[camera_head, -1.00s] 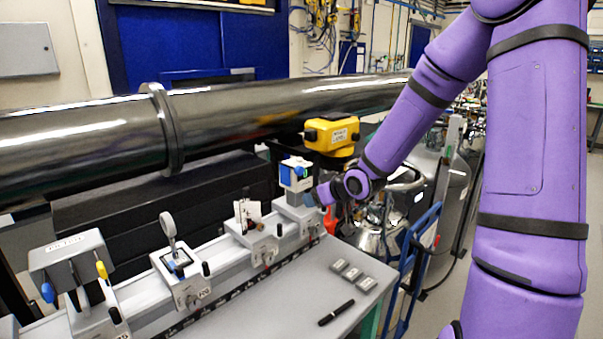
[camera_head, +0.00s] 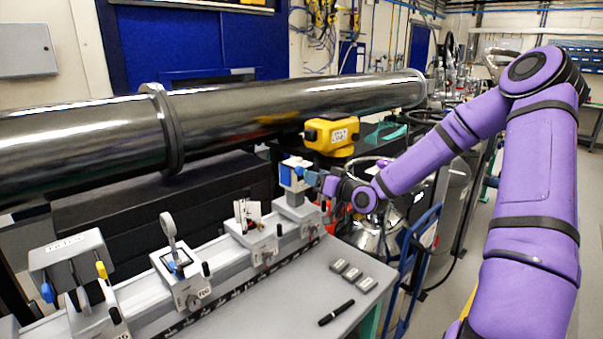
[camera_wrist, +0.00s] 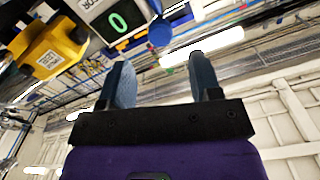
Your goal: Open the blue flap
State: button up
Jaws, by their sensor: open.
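A small white box with blue parts (camera_head: 291,173) stands on the last rail carriage, near the middle of the head view. Its blue part looks like the flap, but it is too small to tell whether it is open or closed. My gripper (camera_head: 318,181) is just right of this box; its fingers are partly hard to make out there. In the wrist view my gripper (camera_wrist: 161,80) is open, with two dark blue fingers apart and nothing between them. A rounded blue piece (camera_wrist: 161,33) shows beyond the fingers, beside a grey box with a green "0" display (camera_wrist: 118,21).
A yellow instrument (camera_head: 332,136) stands behind the box and also shows in the wrist view (camera_wrist: 48,50). A long dark pipe (camera_head: 270,112) runs behind the rail. Other carriages stand to the left. A black pen (camera_head: 336,313) and small grey blocks (camera_head: 352,274) lie on the bench.

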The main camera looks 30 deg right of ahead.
aim_at(302, 172)
jog(key=x, duration=0.6)
jog(key=shift+w+a, duration=0.1)
jog(key=shift+w, duration=0.3)
jog(key=shift+c, duration=0.2)
grip_shut()
